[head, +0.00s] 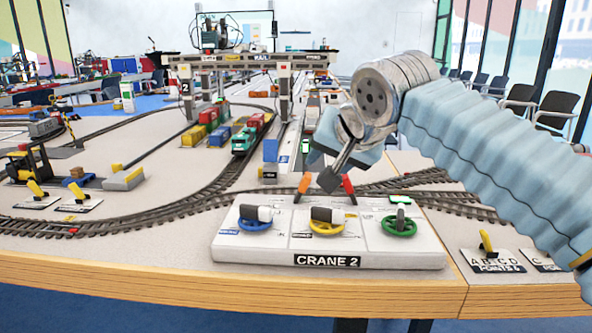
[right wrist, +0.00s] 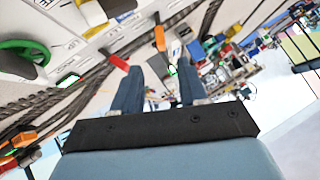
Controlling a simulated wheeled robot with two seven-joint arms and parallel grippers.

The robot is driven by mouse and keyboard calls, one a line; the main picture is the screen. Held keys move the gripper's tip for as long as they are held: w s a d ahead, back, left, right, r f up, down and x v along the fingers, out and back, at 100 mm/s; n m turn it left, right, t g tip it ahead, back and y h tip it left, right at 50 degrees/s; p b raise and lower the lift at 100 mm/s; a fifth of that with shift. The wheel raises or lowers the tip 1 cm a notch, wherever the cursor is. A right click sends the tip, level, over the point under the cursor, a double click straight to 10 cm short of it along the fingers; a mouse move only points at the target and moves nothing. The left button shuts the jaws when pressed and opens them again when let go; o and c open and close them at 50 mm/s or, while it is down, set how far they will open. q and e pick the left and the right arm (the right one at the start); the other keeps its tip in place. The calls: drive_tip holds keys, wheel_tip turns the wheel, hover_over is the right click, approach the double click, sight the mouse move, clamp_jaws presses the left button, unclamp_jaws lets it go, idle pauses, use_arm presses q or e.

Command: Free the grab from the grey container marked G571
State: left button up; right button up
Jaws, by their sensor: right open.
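My right gripper (head: 338,172) hangs over the back edge of the white panel (head: 330,258) marked CRANE 2. In the right wrist view its two blue fingers (right wrist: 157,68) are apart with nothing held between them. An orange lever (head: 304,184) and a red lever (head: 348,188) stand at the panel's back, close to the gripper. The panel has a blue handwheel (head: 254,225), a yellow one (head: 326,228) and a green one (head: 399,226). A gantry crane (head: 240,62) marked 2 stands behind. I cannot make out the grab or the marking G571. My left gripper is not in view.
Model tracks (head: 120,224) curve behind the panel. A green truck-like engine (head: 243,140), a blue container (head: 271,150) and coloured wagons stand farther back. A forklift (head: 30,165) and several yellow levers are at the left. Another lever plate (head: 490,262) lies right of the panel.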

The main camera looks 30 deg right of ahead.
sight(309, 177)
drive_tip(key=x, duration=0.9)
drive_tip(key=b+x, duration=0.1)
drive_tip(key=x, duration=0.3)
drive_tip(key=shift+w+d+r, duration=0.15)
drive_tip(key=shift+w+d, duration=0.15)
drive_tip(key=shift+w, duration=0.2)
clamp_jaws()
